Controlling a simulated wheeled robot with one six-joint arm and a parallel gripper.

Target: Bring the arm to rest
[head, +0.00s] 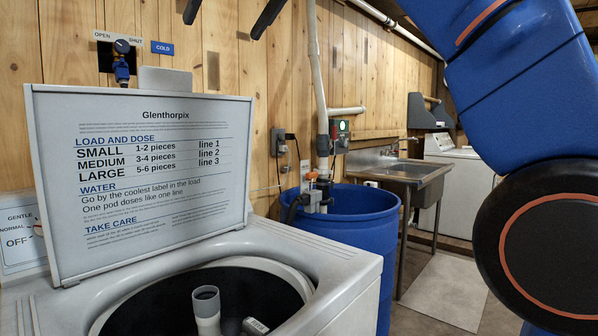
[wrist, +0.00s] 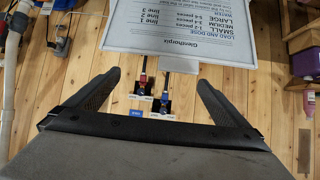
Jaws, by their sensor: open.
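My gripper (head: 228,12) shows at the top edge of the head view as two dark fingertips, spread apart, in front of the plank wall above the raised washer lid (head: 150,260). In the wrist view my gripper (wrist: 155,82) is open, with nothing between its fingers close up. Beyond them, the wrist view shows a red-handled valve (wrist: 143,80) and a blue-handled valve (wrist: 165,98) on the wall. The blue-handled valve also shows in the head view (head: 122,72). My blue arm fills the right side of the head view; its full pose is cut off.
The washer (head: 340,275) stands open, a grey agitator (head: 206,302) in its dark tub. Its lid carries a dosing chart. A blue barrel (head: 350,215) with pipes stands behind it. A steel sink (head: 405,170) and white machine (head: 462,190) are farther back. A pale mat (head: 445,290) lies on the floor.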

